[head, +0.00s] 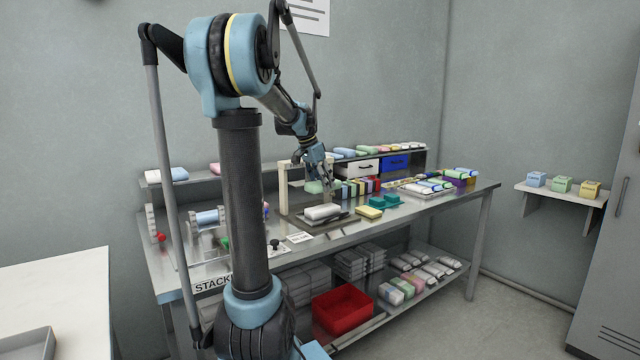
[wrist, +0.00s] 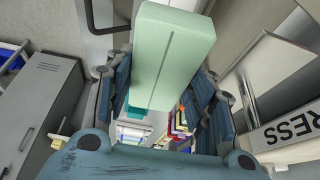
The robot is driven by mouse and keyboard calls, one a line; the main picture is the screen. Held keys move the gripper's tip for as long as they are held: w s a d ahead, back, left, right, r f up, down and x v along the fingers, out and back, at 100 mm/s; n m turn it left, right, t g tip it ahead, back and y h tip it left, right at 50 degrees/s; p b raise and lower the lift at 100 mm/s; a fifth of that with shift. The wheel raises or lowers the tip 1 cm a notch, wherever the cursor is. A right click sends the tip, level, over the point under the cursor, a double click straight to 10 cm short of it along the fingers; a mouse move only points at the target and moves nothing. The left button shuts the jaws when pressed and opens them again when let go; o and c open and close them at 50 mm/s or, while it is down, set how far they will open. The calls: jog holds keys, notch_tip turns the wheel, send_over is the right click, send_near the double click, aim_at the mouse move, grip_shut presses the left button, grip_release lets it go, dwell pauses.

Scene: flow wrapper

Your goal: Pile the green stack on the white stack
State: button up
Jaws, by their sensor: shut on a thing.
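The green stack (head: 314,187) is a pale green block with a seam along it. In the wrist view the green stack (wrist: 172,52) sits between the two blue fingers of my gripper (wrist: 163,92). In the head view my gripper (head: 321,172) is shut on it, above the table. The white stack (head: 322,212) lies on a dark flat plate (head: 340,222) on the steel table, below and slightly to the right of the green stack. A gap seems to show between them. I cannot make out the white stack in the wrist view.
A light upright frame (head: 284,190) stands just left of the green stack. A yellow stack (head: 369,212) and teal blocks (head: 384,201) lie right of the plate. A row of coloured packs (head: 358,187) stands behind. A roll (head: 207,218) is at the left.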

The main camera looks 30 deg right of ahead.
aim_at(325, 207)
jog(key=shift+f, duration=0.1)
jog(key=shift+f, duration=3.2)
jog(key=shift+f, duration=0.15)
jog(key=o, duration=0.9)
jog(key=v, duration=1.2)
jog(key=shift+a, duration=0.1)
